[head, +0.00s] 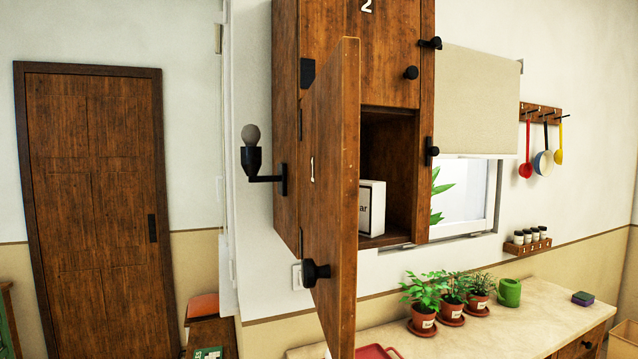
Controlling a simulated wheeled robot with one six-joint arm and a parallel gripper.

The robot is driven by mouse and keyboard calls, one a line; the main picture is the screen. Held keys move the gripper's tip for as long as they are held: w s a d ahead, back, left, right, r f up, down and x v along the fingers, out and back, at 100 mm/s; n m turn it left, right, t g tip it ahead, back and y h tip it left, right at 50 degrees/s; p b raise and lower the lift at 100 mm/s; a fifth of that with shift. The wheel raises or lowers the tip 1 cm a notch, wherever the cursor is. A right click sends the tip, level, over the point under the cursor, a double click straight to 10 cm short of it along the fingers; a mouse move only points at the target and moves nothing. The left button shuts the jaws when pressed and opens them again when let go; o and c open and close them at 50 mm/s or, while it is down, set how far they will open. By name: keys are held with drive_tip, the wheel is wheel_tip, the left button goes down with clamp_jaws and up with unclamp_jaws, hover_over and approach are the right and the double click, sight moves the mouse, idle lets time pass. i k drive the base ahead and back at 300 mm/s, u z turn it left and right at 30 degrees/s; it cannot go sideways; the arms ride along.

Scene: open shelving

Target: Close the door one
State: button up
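Door one (335,215) is a brown wooden cabinet door with a white "1" on its face and a round black knob (315,272). It stands wide open, swung out from its hinges at the left side of the lower compartment. The wall cabinet (287,190) behind it shows an open lower compartment (388,150) with a white box (372,208) inside, partly hidden by the door. Door two (365,50), above, is shut and has a black knob (411,73). My gripper is not in view.
A wall lamp (252,155) sticks out left of the cabinet. Below, a counter (500,330) holds several potted plants (424,290), a green mug (509,292) and a sponge (582,298). A window with a blind (478,100) is to the right. A brown room door (95,210) is at left.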

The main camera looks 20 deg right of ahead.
sight(329, 114)
drive_tip(key=z, duration=1.75)
drive_tip(key=k, duration=1.4)
drive_tip(key=u, duration=1.75)
drive_tip(key=i, duration=0.5)
drive_tip(key=u, duration=0.05)
